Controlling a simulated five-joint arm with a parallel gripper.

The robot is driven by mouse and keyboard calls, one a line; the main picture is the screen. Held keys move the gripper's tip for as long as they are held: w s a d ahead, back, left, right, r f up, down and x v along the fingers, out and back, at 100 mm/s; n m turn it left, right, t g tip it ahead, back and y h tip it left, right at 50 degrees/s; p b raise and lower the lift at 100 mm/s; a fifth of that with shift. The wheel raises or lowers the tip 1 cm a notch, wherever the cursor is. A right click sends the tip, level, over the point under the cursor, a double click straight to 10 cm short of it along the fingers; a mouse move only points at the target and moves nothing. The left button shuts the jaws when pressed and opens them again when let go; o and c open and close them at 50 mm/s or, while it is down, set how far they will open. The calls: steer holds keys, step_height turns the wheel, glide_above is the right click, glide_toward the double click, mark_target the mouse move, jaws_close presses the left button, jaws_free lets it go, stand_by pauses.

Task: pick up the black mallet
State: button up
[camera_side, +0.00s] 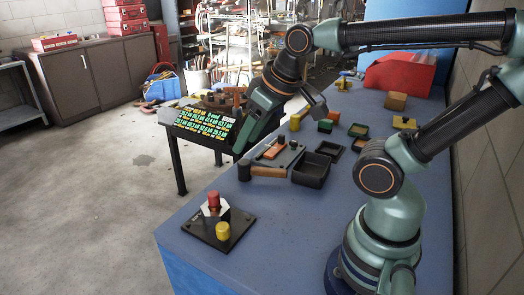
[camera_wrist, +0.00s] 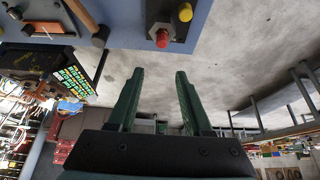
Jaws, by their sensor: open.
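The black mallet (camera_side: 244,169) lies near the left edge of the blue table in the side view, its dark head at the edge and its wooden handle pointing right. In the wrist view the mallet (camera_wrist: 99,37) is at the upper left, partly cut off by the top of the picture. My gripper (camera_side: 281,131) is open, held above the table and tilted, with one finger hanging just above the mallet's head in the picture. The exact gap cannot be told. In the wrist view the gripper's two fingers (camera_wrist: 160,73) are apart with nothing between them.
A dark plate with a red and a yellow knob (camera_side: 222,231) sits in front of the mallet. An empty black tray (camera_side: 312,171) stands close to the handle's right end. Several small blocks and boxes lie farther back. The table's front middle is clear.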

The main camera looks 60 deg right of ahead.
steer(key=shift+o, duration=0.3)
steer(key=shift+o, duration=0.7)
steer(key=n+g, duration=0.4)
steer(key=g, duration=0.2)
glide_above(261, 168)
step_height(261, 168, down, 12)
steer(key=f, duration=0.6)
steer(key=shift+s+f, duration=0.25)
steer(key=shift+s, duration=0.1)
steer(key=shift+w+f, duration=0.2)
steer(key=shift+f, duration=1.15)
steer(key=shift+w+f, duration=0.2)
steer(key=shift+f, duration=1.1)
